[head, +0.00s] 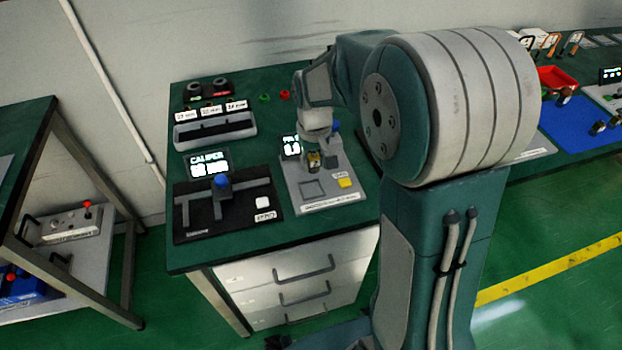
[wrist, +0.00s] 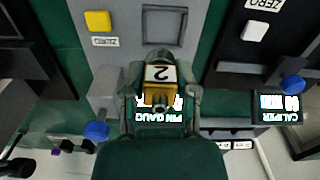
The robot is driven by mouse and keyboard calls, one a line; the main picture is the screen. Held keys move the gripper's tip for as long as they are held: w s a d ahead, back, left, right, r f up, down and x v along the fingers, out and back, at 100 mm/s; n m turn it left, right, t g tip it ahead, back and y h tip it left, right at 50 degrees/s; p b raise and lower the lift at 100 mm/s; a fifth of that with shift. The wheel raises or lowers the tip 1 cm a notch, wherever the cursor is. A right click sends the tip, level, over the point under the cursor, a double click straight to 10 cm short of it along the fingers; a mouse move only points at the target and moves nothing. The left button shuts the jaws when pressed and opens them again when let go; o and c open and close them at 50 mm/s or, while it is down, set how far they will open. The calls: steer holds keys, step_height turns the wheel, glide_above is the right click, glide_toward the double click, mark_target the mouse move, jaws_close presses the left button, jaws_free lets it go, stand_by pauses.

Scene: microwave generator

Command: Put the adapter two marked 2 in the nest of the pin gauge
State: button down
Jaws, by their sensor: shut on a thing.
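The adapter marked 2 (wrist: 160,74) is a small brass-coloured block with a white label, held between the fingers of my gripper (wrist: 162,82). In the head view the adapter (head: 313,161) hangs below my gripper (head: 315,152), over the grey pin gauge plate (head: 330,203). The nest (wrist: 164,26) is a square recess outlined on that plate, ahead of the adapter in the wrist view. In the head view the nest (head: 311,189) lies nearer the bench front than the adapter. The adapter is apart from the nest. My fingers partly cover the pin gauge display (wrist: 160,103).
A yellow button (wrist: 97,21) labelled ZERO and a blue knob (wrist: 96,131) sit on the pin gauge plate. The black caliper station (head: 226,205) with its blue knob (head: 221,182) stands left in the head view. A grey rack (head: 215,129) stands behind it.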

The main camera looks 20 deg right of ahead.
mark_target(313, 170)
step_height(313, 170, down, 3)
steer(key=shift+a+f, duration=0.4)
steer(key=shift+f, duration=0.3)
step_height(313, 170, down, 3)
steer(key=shift+r, duration=0.2)
steer(key=shift+d+f, duration=0.15)
steer(key=shift+d, duration=0.05)
steer(key=shift+f, duration=0.1)
steer(key=shift+c, duration=1.9)
jaws_free()
steer(key=shift+a, duration=0.15)
